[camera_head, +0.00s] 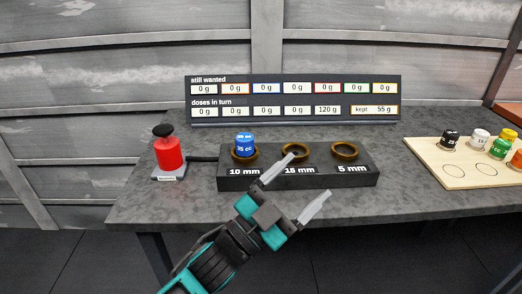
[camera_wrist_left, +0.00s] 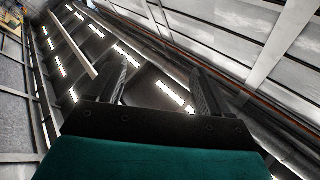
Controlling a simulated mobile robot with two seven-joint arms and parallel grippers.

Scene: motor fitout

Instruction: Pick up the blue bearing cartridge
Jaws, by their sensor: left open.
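The blue bearing cartridge (camera_head: 244,144) stands upright in the brass ring of the 10 mm socket, at the left end of the dark block (camera_head: 310,181). My left gripper (camera_head: 304,180) is open and empty, in front of the block and to the right of the cartridge. Its fingers point up and to the right, apart from the cartridge. In the left wrist view the open fingers (camera_wrist_left: 158,82) show with nothing between them, and the cartridge is not in that view. My right gripper is not in view.
The 15 mm (camera_head: 296,151) and 5 mm (camera_head: 345,150) rings are empty. A red device with a black knob (camera_head: 168,154) stands left of the block. A wooden board (camera_head: 450,174) with several coloured cartridges lies at right. A display panel (camera_head: 296,99) stands behind.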

